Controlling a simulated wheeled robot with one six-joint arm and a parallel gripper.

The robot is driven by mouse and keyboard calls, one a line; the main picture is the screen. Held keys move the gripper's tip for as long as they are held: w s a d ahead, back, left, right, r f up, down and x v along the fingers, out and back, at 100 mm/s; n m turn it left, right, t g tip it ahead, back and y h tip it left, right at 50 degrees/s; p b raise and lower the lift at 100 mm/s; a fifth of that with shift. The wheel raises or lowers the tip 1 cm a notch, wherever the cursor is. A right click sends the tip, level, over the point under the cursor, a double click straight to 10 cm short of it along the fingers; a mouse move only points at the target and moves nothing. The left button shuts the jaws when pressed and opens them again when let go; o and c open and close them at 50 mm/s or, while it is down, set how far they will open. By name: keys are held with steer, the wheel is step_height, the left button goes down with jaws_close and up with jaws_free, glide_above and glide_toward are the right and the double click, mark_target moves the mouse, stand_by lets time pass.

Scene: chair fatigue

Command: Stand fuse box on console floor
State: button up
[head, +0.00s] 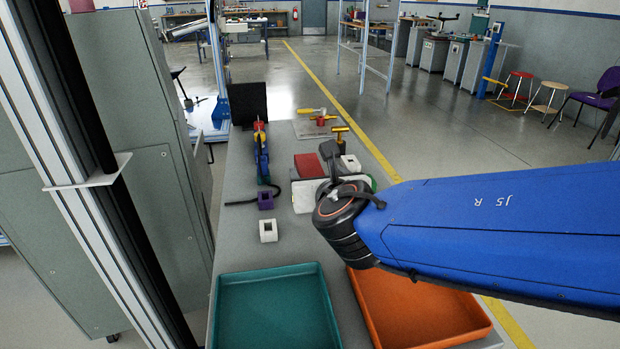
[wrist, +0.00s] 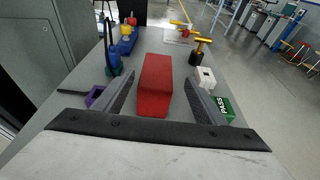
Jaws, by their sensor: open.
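A plain red block (wrist: 156,85), which may be the fuse box, lies on the grey bench between the fingers of my gripper (wrist: 160,79) in the wrist view. The fingers are open, one on each side, with a gap visible; I cannot tell whether either touches it. I cannot identify a console floor for certain.
A teal tray (head: 216,310) and an orange tray (head: 478,325) sit at the near end. A purple holed block (head: 265,200) and white holed block (head: 268,231) stand left. A green PASS block (wrist: 222,106), white block (wrist: 205,78) and yellow-handled tool (wrist: 200,50) stand right.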

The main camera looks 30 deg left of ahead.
mark_target(306, 164)
steer(key=shift+s+a+x, duration=0.1)
steer(key=shift+x, duration=2.4)
steer(key=shift+s+a+x, duration=0.1)
steer(key=shift+a+x, duration=0.05)
steer(key=shift+x, duration=2.35)
steer(key=c, duration=1.4)
